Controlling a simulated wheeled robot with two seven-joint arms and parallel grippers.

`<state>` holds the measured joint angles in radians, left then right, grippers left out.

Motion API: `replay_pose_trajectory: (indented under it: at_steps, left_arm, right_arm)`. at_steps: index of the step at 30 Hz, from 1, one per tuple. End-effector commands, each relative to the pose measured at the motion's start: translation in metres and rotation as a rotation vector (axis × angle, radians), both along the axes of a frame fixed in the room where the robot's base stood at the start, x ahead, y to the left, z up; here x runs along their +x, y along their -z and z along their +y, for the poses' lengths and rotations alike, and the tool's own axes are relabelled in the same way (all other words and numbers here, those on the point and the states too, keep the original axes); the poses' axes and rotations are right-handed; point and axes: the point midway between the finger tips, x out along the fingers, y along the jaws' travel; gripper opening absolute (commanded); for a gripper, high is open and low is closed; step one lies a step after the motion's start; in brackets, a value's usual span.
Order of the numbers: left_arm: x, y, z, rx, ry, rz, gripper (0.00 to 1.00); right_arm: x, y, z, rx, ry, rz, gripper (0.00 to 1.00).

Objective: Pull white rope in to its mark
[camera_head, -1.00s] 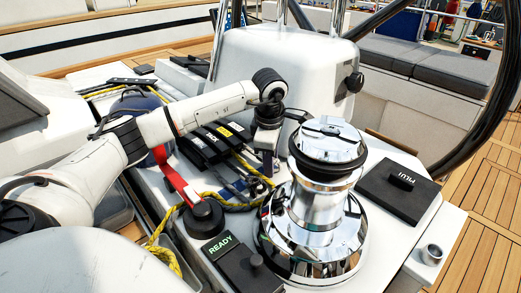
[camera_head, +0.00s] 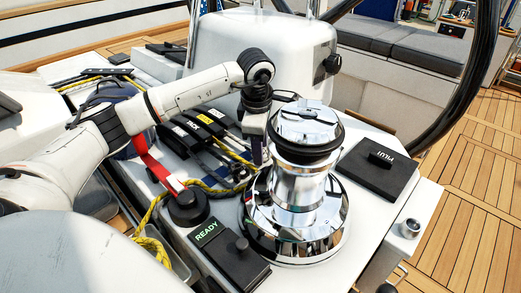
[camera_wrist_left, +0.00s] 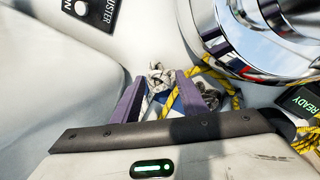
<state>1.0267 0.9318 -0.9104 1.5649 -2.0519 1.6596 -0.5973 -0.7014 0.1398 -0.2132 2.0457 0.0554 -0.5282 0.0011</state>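My left gripper (camera_head: 257,152) points down between the rope clutches (camera_head: 195,128) and the chrome winch (camera_head: 295,185). In the left wrist view its two purple fingers (camera_wrist_left: 160,98) stand apart, so it is open. A pale grey-white tangled piece (camera_wrist_left: 160,76) lies just beyond and between the fingertips; I cannot tell whether it is the white rope. A yellow rope (camera_wrist_left: 193,76) passes behind the right finger and bends toward the winch base. No mark on a white rope can be made out. My right gripper is not seen.
A black box with a lit READY label (camera_head: 228,252) and a round black knob base with a red strap (camera_head: 188,207) stand in front. A black panel (camera_head: 378,168) lies right of the winch. A white rounded housing (camera_head: 262,60) and the steering wheel (camera_head: 470,80) stand behind.

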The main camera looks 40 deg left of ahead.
Motion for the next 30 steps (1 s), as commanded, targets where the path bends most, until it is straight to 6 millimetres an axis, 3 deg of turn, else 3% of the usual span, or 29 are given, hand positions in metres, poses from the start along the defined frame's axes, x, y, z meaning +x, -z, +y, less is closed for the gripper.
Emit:
replay_pose_trajectory:
  at_steps: [6,12,30]
  left_arm:
    - [-0.007,-0.046,-0.004,0.0,0.001,-0.004,0.39]
    - [-0.012,-0.076,-0.008,0.0,0.001,-0.003,0.39]
    - [-0.014,-0.084,-0.009,-0.001,0.002,-0.001,0.39]
  right_arm:
    - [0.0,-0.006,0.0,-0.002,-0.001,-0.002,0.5]
    - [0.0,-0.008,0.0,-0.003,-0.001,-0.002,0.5]
    - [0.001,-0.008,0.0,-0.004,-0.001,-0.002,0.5]
